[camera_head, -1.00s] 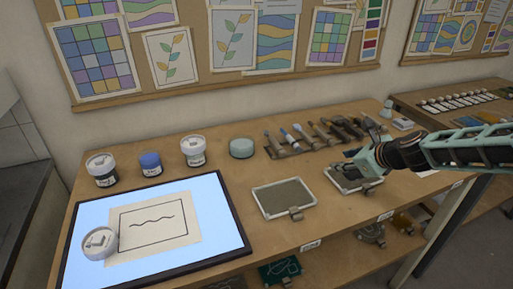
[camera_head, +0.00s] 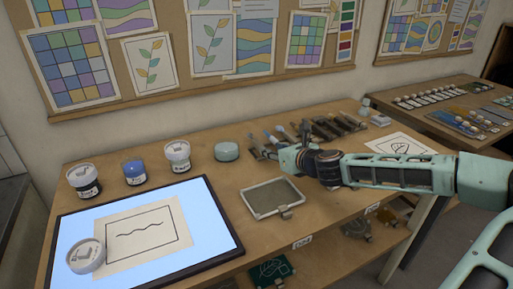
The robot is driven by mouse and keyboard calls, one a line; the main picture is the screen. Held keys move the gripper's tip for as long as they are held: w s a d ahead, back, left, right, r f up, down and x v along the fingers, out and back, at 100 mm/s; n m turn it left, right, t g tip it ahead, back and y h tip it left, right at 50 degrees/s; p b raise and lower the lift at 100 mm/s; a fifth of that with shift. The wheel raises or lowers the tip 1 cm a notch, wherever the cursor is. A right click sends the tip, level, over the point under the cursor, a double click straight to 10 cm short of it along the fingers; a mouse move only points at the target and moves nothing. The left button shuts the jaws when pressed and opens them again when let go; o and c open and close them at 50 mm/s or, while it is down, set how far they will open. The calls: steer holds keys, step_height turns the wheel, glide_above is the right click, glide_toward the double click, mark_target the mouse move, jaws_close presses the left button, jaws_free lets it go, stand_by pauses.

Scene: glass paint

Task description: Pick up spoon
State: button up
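I cannot pick out a spoon for certain. A row of slim-handled tools (camera_head: 325,130) lies at the back of the wooden table, too small to identify one by one. My gripper (camera_head: 262,152) is low at the left end of this row, pointing left. It overlaps the nearest tools in the view and hides part of them. I cannot tell whether its fingers touch anything or how far apart they are.
A framed grey tray (camera_head: 272,197) lies just in front of my gripper. A round teal container (camera_head: 227,151) is close on its left, with several lidded jars farther left. A lit panel (camera_head: 205,215) fills the table's front left.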

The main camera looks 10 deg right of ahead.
mark_target(258, 144)
steer(key=shift+a+x, duration=0.2)
steer(key=shift+x, duration=3.4)
steer(key=shift+s, duration=0.1)
steer(key=shift+c, duration=0.3)
jaws_close()
